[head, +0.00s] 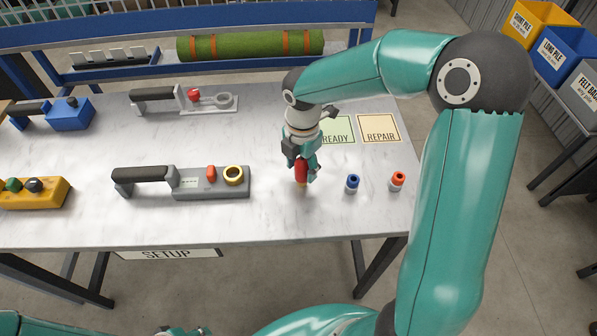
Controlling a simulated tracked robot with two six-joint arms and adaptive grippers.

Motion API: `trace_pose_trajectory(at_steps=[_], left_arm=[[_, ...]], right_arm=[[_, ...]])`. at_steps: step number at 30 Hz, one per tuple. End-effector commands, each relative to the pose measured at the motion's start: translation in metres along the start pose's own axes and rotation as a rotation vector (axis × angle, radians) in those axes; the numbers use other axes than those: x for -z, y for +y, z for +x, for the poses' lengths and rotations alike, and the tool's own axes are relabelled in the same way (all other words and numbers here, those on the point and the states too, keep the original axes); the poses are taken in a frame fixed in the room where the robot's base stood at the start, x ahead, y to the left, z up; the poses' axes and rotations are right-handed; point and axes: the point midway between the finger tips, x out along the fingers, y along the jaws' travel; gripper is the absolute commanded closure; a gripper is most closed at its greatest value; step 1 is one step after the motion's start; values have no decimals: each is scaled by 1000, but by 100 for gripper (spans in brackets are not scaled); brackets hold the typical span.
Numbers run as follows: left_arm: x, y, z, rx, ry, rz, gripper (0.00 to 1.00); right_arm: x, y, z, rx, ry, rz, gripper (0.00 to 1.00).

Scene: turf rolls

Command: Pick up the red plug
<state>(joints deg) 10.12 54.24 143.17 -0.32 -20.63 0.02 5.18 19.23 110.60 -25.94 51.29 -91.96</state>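A red plug (301,172) with a pale yellowish lower end is upright at the front right part of the table. My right gripper (301,168) points down over it, its fingers close against both sides of the red body, and appears shut on it. I cannot tell if the plug's lower end touches the table. Parts of the plug are hidden by the fingers. Only a small part of what seems to be my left gripper (182,331) shows at the bottom edge, and its fingers are cut off.
To the right stand a blue-topped piece (352,184) and an orange-red-topped piece (397,181). A grey tool (210,187) with a black handle lies left of the gripper. Behind are READY (338,130) and REPAIR (379,129) cards and a turf roll (250,46).

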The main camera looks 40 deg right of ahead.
Motion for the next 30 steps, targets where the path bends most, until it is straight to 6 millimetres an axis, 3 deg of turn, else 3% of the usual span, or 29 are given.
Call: trace_pose_trajectory(at_steps=[1,8,22,30], left_arm=[[0,0,0,0,0,0,60],[0,0,0,0,0,0,60],[0,0,0,0,0,0,60],[0,0,0,0,0,0,60]], right_arm=[[0,0,0,0,0,0,61],[0,0,0,-1,0,0,100],[0,1,-9,-4,-2,-1,100],[0,2,-46,-6,-3,-1,100]])
